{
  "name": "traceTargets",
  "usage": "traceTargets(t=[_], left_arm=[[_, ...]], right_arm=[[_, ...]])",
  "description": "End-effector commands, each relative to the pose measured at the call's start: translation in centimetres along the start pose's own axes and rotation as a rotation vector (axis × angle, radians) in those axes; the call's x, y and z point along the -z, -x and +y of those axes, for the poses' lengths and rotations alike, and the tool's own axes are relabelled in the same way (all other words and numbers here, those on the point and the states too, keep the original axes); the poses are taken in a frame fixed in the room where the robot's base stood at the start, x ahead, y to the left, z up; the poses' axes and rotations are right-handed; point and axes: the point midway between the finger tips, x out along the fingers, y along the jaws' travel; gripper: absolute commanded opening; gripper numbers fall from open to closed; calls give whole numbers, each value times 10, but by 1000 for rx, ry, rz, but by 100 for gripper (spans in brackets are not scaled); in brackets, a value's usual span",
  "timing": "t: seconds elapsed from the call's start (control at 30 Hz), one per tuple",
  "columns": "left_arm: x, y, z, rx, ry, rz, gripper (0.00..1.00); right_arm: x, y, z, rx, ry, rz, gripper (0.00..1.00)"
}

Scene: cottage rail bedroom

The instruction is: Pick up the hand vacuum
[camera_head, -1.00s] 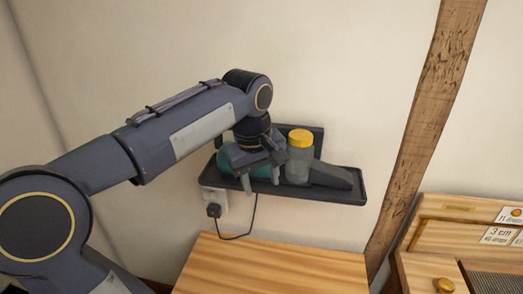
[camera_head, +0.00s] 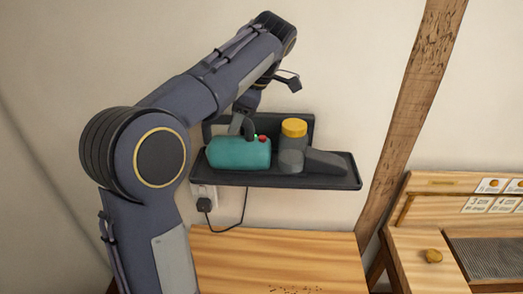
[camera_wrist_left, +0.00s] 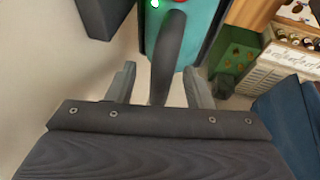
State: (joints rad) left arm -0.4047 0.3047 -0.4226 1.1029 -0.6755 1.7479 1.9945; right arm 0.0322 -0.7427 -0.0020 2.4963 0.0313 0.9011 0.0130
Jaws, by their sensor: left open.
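The hand vacuum (camera_head: 238,153) lies on a dark wall shelf, with a teal body, a clear grey bin with a yellow cap, and a dark nozzle pointing right. A red button and a small green light show on top. My left gripper (camera_head: 242,122) is at the back of the teal body, near the dark handle; the arm partly hides the contact area. In the left wrist view my open fingers (camera_wrist_left: 160,70) stand either side of the handle (camera_wrist_left: 171,42), with gaps visible. The teal body (camera_wrist_left: 204,30) is beyond. My right gripper is out of view.
The dark shelf (camera_head: 325,182) has a raised rim and back plate against the wall. A plug (camera_head: 203,204) with a cable hangs below it. A wooden tabletop (camera_head: 280,255) lies underneath. A wooden post (camera_head: 415,120) stands to the right, beside a wooden desk (camera_head: 415,245).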

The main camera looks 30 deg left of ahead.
Motion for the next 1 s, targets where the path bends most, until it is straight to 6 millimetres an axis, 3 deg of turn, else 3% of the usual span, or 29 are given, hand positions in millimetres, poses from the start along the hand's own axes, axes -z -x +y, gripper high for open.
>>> traceTargets(t=[0.13, 0.37, 0.73, 1.0], left_arm=[[0, -14, -1, 1, -2, -1, 47], [0, -16, -1, -1, -2, -2, 47], [0, -15, -1, -1, -2, -2, 0], [0, -14, 0, -3, -1, -3, 0]], right_arm=[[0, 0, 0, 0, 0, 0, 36], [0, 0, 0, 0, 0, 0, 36], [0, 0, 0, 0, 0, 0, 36], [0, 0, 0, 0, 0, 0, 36]])
